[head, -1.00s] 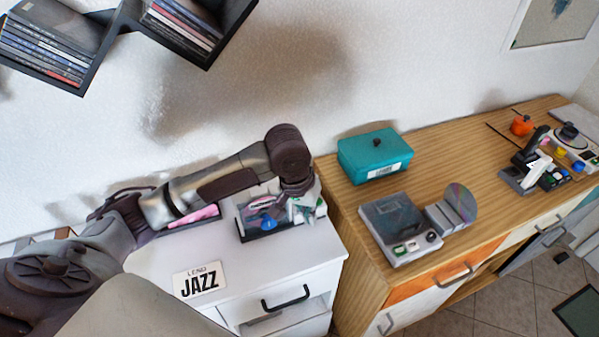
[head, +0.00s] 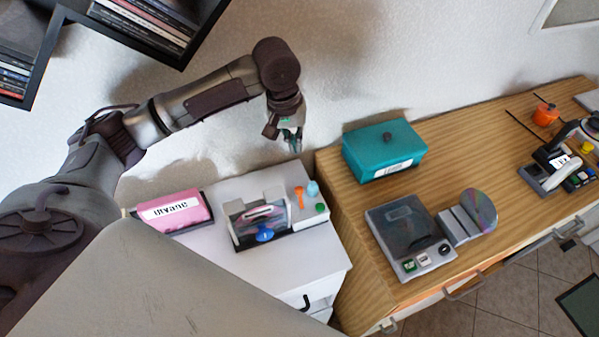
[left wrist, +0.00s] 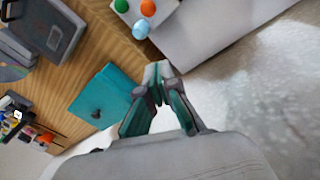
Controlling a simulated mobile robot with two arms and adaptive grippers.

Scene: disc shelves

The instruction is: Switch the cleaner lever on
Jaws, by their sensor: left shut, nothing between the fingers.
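The disc cleaner (head: 240,225) is a grey unit with clear walls on top of the white cabinet. It has a blue knob (head: 265,233) at its front. At its right end are an orange lever-like part (head: 299,194), a light-blue knob (head: 313,188) and a green button (head: 320,208). The orange part also shows at the top of the left wrist view (left wrist: 148,8). Which part is the cleaner lever, and whether it is on, I cannot tell for sure. My left gripper (head: 293,146) is shut and empty, raised above and behind the cleaner, apart from it. My right gripper is out of view.
A pink box (head: 175,212) stands left of the cleaner. A teal lidded box (head: 385,150) and a grey disc player (head: 405,235) with a disc in a stand (head: 479,212) are on the wooden sideboard. A black CD shelf (head: 185,50) hangs on the wall at upper left.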

